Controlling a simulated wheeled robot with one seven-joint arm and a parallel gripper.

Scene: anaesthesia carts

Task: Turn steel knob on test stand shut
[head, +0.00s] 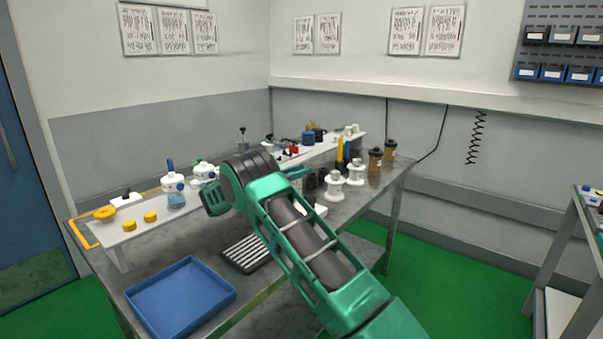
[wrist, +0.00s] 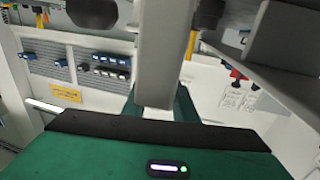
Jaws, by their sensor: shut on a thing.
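My green arm reaches across the steel bench in the head view. Its wrist and a green part of my gripper (head: 295,172) show over the middle of a long white stand (head: 128,236); the fingertips are hidden. In the wrist view the green gripper body fills the bottom, and a grey upright piece (wrist: 157,55) stands in front of it. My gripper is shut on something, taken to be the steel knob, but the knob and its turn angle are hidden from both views.
A blue tray (head: 180,298) and a ribbed grey rack (head: 246,253) lie at the bench front. Yellow-capped pieces (head: 150,217) and a blue-topped bottle (head: 175,190) stand at the left. White fittings (head: 334,188) and brown jars (head: 375,160) stand at the right.

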